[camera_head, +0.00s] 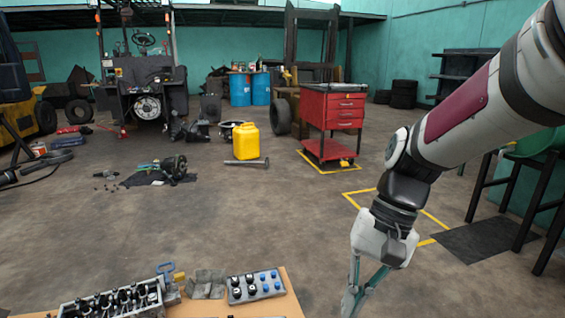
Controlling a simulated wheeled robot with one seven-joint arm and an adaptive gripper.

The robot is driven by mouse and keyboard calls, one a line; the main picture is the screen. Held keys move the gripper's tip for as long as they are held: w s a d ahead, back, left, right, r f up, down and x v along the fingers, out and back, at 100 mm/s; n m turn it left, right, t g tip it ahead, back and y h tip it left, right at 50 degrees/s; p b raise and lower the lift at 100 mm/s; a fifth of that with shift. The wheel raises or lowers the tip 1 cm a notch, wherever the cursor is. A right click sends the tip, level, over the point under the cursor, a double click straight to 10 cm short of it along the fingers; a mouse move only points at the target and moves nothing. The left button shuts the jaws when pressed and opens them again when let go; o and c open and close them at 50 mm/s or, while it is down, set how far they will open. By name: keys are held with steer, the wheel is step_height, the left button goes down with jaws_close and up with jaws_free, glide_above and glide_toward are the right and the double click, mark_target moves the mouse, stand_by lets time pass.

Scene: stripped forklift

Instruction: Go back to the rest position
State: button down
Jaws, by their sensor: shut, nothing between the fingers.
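My gripper (362,290) hangs at the lower right in the head view, pointing down. It is to the right of the workbench corner (290,304), apart from the parts on it. Its fingers are shut and I see nothing between them. The very tips are close to the bottom edge of the picture. My arm comes in from the upper right and bends at the elbow down to the wrist.
The bench carries an engine head (115,301) and a tray with blue and black pieces (255,286). A red tool cart (333,120), a yellow canister (246,141) and the stripped forklift (140,80) stand further back.

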steer(key=s+d+r+n+t+h, duration=0.2)
steer(key=s+d, duration=0.2)
steer(key=s, duration=0.6)
steer(key=s+d+r+n+t+h, duration=0.15)
steer(key=s+d, duration=0.25)
steer(key=s, duration=0.6)
step_height(320, 180, up, 31)
steer(key=t+p, duration=0.3)
steer(key=p, duration=2.5)
steer(key=shift+f, duration=0.2)
steer(key=shift+s, duration=0.1)
